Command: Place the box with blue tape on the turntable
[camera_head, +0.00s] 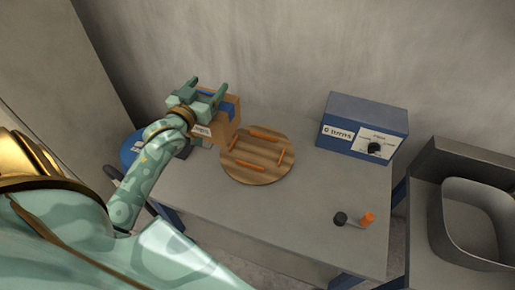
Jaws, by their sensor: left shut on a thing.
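My left gripper (204,95) reaches in from the left and is shut on a brown box with blue tape (223,126). The box is at the left part of the table, just beside the turntable's upper left edge; I cannot tell whether it touches the table or hangs above it. The turntable (244,169) is a round striped wooden disc with several orange strips on it, and no box stands on it. The gripper and wrist hide part of the box. My right gripper is not in view.
The grey table (300,214) is clear in its middle and front. A blue box with a knob (347,112) stands at the back right. An orange and black tool (354,219) lies at the front right. A grey bin (468,224) is at the far right. A wall rises behind.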

